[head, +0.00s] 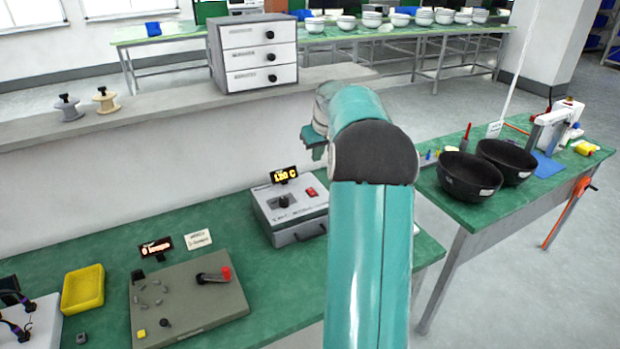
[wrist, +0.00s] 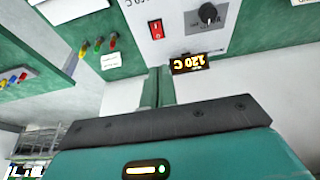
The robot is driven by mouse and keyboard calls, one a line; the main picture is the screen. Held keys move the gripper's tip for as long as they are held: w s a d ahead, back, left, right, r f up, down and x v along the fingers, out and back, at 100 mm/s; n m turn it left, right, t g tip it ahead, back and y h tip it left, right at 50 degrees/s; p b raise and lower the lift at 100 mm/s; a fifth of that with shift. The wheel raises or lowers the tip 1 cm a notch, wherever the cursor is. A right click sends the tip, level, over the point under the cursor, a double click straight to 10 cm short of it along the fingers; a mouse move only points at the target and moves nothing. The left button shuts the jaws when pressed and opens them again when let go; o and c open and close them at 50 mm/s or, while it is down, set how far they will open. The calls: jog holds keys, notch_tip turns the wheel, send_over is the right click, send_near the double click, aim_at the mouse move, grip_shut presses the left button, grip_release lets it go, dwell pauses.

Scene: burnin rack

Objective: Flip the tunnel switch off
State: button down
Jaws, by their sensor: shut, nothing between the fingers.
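The grey-white box (head: 300,216) with a dark knob and a small "120 C" display (head: 284,174) stands on the green bench. Its red rocker switch (head: 311,192) is on the top face, right of the knob. In the wrist view the switch (wrist: 156,29) shows upside down at the top centre, with the knob (wrist: 208,14) and the lit display (wrist: 190,63) to its right. My gripper (wrist: 158,72) is shut and empty, with its fingers pointing toward the switch and apart from it. In the head view my gripper (head: 314,146) is above and behind the box, partly hidden by my arm.
A grey control box (head: 190,300) with a red-tipped lever, a yellow tray (head: 83,290) and a small sign card (head: 198,239) are to the left. A ledge with a drawer cabinet (head: 255,55) runs behind. Black bowls (head: 470,178) stand on another bench at right.

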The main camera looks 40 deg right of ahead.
aim_at(312, 193)
jog(key=shift+w, duration=0.15)
jog(key=shift+d, duration=0.1)
jog(key=x, duration=1.3)
jog(key=shift+s+f, duration=0.25)
jog(key=shift+f, duration=0.25)
jog(key=shift+f, duration=0.1)
jog(key=shift+w+f, duration=0.1)
jog(key=shift+f, duration=0.05)
jog(key=shift+s+a+f, duration=0.1)
jog(key=shift+s+a, duration=0.05)
jog(key=shift+s, duration=0.3)
jog(key=shift+s+a+f, duration=0.1)
jog(key=shift+s+a, duration=0.05)
jog(key=shift+s, duration=0.3)
jog(key=shift+r, duration=0.1)
